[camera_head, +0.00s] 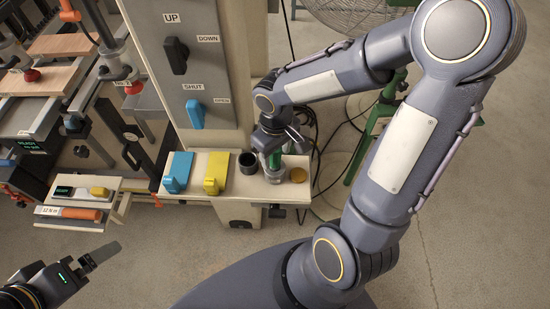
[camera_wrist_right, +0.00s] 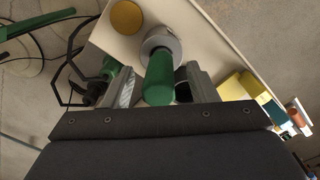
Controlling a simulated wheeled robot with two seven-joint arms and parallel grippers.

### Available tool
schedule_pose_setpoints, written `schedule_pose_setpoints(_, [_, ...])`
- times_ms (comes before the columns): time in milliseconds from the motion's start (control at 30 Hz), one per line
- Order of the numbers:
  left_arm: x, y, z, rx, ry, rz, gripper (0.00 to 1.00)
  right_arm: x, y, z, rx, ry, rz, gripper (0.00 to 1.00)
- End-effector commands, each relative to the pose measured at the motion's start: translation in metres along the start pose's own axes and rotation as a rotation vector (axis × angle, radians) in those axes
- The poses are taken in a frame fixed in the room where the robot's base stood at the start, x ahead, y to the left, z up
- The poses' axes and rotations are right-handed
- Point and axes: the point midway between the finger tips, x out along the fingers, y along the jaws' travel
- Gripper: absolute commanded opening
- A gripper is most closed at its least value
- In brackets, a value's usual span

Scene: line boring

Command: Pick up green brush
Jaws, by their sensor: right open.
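The green brush (camera_head: 273,160) stands upright with its green handle up at the right end of a pale bench. Its handle (camera_wrist_right: 160,75) shows in the right wrist view, rising from a round grey base (camera_wrist_right: 160,41). My right gripper (camera_head: 280,143) is over the brush from above and partly hides it. In the right wrist view its open fingers (camera_wrist_right: 158,86) stand on either side of the handle, with a visible gap at the left finger. Contact on the right side is hard to tell. My left gripper (camera_head: 84,266) is at the lower left, away from the bench; its jaw gap is unclear.
A black cup (camera_head: 248,162) stands just left of the brush, and a yellow-brown disc (camera_head: 298,175) lies to its right. Yellow (camera_head: 216,171) and blue (camera_head: 178,171) blocks lie farther left. A switch panel (camera_head: 192,62) rises behind. Floor in front is clear.

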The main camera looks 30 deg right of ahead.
Motion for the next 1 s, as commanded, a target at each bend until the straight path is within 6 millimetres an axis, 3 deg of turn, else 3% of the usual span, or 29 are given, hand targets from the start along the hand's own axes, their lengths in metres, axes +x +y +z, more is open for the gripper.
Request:
schedule_pose_setpoints(200, [-0.001, 0.001, -0.001, 0.000, 0.000, 0.000, 0.98, 0.029, -0.002, -0.001, 0.000, -0.003, -0.002, 0.53])
schedule_pose_setpoints(467, [-0.001, 0.000, 0.000, 0.000, 0.000, 0.000, 0.98, 0.032, -0.001, -0.002, 0.000, 0.000, -0.001, 0.53])
schedule_pose_setpoints(833, [-0.001, 0.000, 0.000, 0.000, 0.000, 0.000, 0.98, 0.031, -0.001, -0.002, 0.000, 0.000, -0.001, 0.07])
schedule_pose_setpoints(1000, [-0.001, 0.001, -0.001, 0.000, 0.000, 0.000, 0.98, 0.031, -0.001, -0.002, 0.000, 0.000, -0.001, 0.04])
